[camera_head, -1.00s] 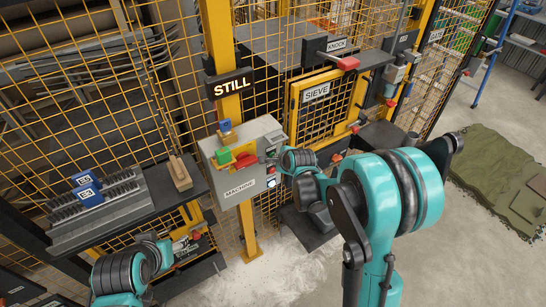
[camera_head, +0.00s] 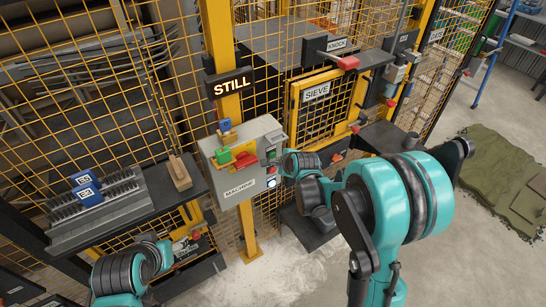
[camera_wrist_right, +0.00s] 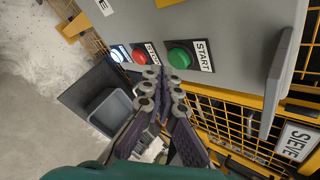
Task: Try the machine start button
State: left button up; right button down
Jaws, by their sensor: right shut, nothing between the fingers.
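The grey MACHINE box (camera_head: 222,175) is fixed to the yellow post. In the right wrist view its green START button (camera_wrist_right: 180,57) is beside a red button (camera_wrist_right: 140,58) and a pale lit button (camera_wrist_right: 118,54). My right gripper (camera_wrist_right: 164,76) is shut and empty, its tips just below the green and red buttons in that view. I cannot tell whether they touch the panel. In the head view my right wrist (camera_head: 302,164) is just right of the box. My left gripper (camera_head: 184,243) is small at lower left, its fingers unclear.
A lit sign (camera_head: 231,83) above the box reads STILL. A shelf (camera_head: 180,208) with a slotted rack is at left.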

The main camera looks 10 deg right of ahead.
jog(key=s, duration=0.1)
jog(key=s+d, duration=0.1)
jog(key=s, duration=0.2)
jog(key=shift+s+d, duration=0.35)
jog(key=shift+d, duration=0.05)
dwell(0.9)
jog(key=s+f+n+g+h+b, duration=0.1)
jog(key=s+n+b, duration=0.9)
jog(key=s+n, duration=1.2)
jog(key=shift+s+a+f+g+b, duration=0.25)
jog(key=shift+s+g+b, duration=0.2)
jog(key=shift+s, duration=0.45)
